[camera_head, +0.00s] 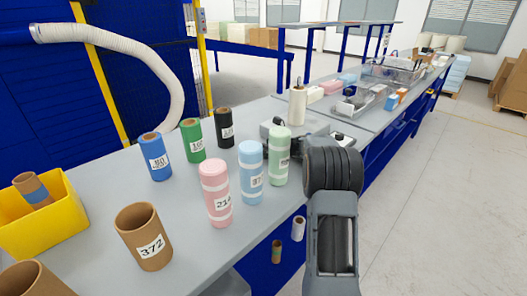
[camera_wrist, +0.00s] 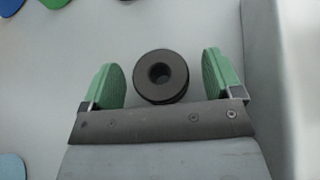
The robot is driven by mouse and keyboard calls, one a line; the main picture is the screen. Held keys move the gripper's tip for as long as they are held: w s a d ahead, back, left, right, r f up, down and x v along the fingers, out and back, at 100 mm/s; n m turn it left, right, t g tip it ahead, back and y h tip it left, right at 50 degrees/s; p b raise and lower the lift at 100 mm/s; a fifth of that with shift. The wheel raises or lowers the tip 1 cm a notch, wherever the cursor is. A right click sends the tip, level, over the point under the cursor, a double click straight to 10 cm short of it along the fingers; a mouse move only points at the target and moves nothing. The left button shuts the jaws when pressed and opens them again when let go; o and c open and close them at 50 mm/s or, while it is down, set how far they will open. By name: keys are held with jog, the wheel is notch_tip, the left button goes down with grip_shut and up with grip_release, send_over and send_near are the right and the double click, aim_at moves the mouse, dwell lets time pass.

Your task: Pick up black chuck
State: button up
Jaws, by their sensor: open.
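The black chuck (camera_wrist: 160,76), a round dark piece with a hole in its middle, shows from its end in the wrist view. My gripper (camera_wrist: 163,82) is open, with one green pad to the left of the chuck and one to its right. A gap shows between the chuck and each pad. Whether the pads are at the chuck's height cannot be told. In the head view my dark wrist and arm hide the gripper's fingers, and I cannot make out the chuck there.
On the grey table (camera_head: 110,185) stand blue (camera_head: 155,160), green (camera_head: 192,142) and black (camera_head: 224,130) labelled rolls, with pink (camera_head: 215,195), light blue (camera_head: 251,173) and light green (camera_head: 279,158) ones nearer my arm. A brown tube (camera_head: 145,240) and yellow bin (camera_head: 60,230) are at left.

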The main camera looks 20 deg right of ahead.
jog(key=c, duration=1)
jog(key=shift+c, duration=0.2)
